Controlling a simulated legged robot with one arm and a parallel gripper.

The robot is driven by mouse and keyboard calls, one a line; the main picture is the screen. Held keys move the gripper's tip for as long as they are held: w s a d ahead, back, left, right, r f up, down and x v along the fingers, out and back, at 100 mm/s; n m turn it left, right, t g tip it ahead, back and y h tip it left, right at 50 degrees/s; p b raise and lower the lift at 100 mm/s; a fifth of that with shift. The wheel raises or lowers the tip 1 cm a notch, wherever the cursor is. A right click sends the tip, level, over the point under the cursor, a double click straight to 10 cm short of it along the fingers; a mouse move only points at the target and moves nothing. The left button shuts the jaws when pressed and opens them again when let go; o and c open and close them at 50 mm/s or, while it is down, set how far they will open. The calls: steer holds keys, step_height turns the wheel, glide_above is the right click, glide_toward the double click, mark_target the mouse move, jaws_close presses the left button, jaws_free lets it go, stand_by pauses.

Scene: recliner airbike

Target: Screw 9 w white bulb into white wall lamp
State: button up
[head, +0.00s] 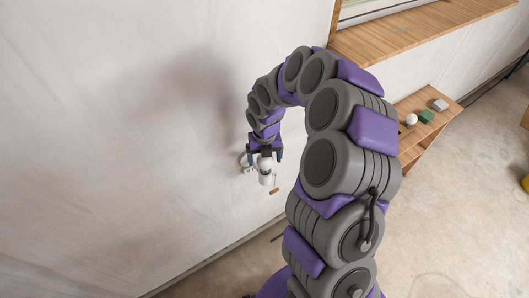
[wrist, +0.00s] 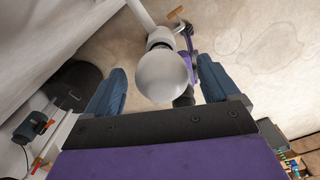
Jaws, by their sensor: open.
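My gripper (head: 265,157) is open, high against the white wall, and points down over the white wall lamp (head: 266,178). In the wrist view the round white bulb (wrist: 165,76) lies between the two blue fingers of my gripper (wrist: 161,68), with a gap on each side. The bulb sits at the mouth of the lamp's socket (wrist: 160,37), in line with it; its threads are hidden, so how deep it sits cannot be told. The lamp's white arm (wrist: 141,12) runs up behind the socket. In the head view my gripper partly hides the bulb.
A small wooden piece (head: 275,191) is by the lamp. A wooden shelf (head: 448,111) at right holds a white round thing (head: 411,119), a green box (head: 426,117) and a grey box (head: 440,105). A wooden ledge (head: 420,30) juts out above. Open concrete floor (head: 460,210) lies right.

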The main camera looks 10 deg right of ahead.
steer(key=shift+f, duration=0.25)
steer(key=shift+f, duration=1.6)
steer(key=c, duration=1)
steer(key=m+b, duration=0.1)
steer(key=m, duration=0.4)
steer(key=shift+d, duration=0.1)
steer(key=m+b, duration=0.1)
steer(key=m, duration=0.5)
steer(key=shift+s+d, duration=0.1)
steer(key=shift+m, duration=0.3)
